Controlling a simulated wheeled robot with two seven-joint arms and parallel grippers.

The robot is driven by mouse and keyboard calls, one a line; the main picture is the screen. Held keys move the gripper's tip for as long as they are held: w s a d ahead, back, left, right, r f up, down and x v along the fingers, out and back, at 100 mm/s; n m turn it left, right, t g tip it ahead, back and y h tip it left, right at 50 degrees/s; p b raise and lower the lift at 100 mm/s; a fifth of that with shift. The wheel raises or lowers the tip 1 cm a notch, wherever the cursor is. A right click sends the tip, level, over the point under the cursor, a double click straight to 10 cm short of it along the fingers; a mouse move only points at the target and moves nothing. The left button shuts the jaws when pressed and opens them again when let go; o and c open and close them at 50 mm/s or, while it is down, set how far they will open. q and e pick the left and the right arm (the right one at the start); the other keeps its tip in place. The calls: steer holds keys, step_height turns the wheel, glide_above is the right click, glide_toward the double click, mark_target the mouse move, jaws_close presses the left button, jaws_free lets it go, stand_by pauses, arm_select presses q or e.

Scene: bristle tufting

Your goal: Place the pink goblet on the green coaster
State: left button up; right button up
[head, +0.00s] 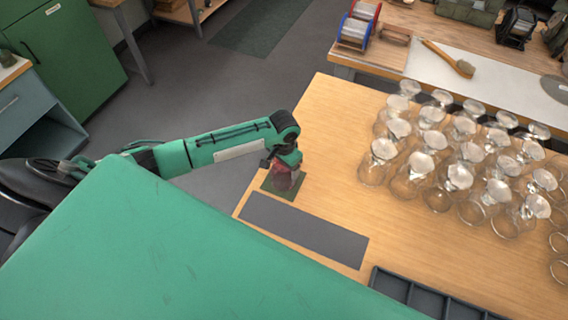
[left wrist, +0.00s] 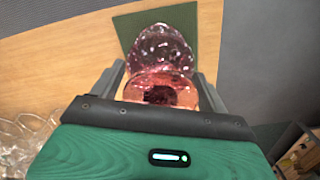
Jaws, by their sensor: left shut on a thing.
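The pink goblet (head: 283,177) is at the left edge of the wooden table, over the green coaster (head: 268,187). My left gripper (head: 284,162) is above the coaster and shut on the goblet. In the left wrist view the goblet (left wrist: 162,62) shows between the two grey fingers, with the green coaster (left wrist: 193,18) behind it. I cannot tell whether the goblet touches the coaster. The gripper hides part of the goblet in the head view. My right gripper is not in view.
Several clear upside-down glasses (head: 458,178) fill the right of the table (head: 330,150). A dark grey mat (head: 305,230) lies just in front of the coaster. A compartment tray (head: 420,297) is at the lower right. The table's left edge is close to the coaster.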

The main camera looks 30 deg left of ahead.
arm_select(q)
steer(key=o, duration=1.1)
steer(key=shift+r, duration=0.3)
step_height(320, 180, up, 12)
steer(key=shift+f+b, duration=0.2)
steer(key=shift+b, duration=0.95)
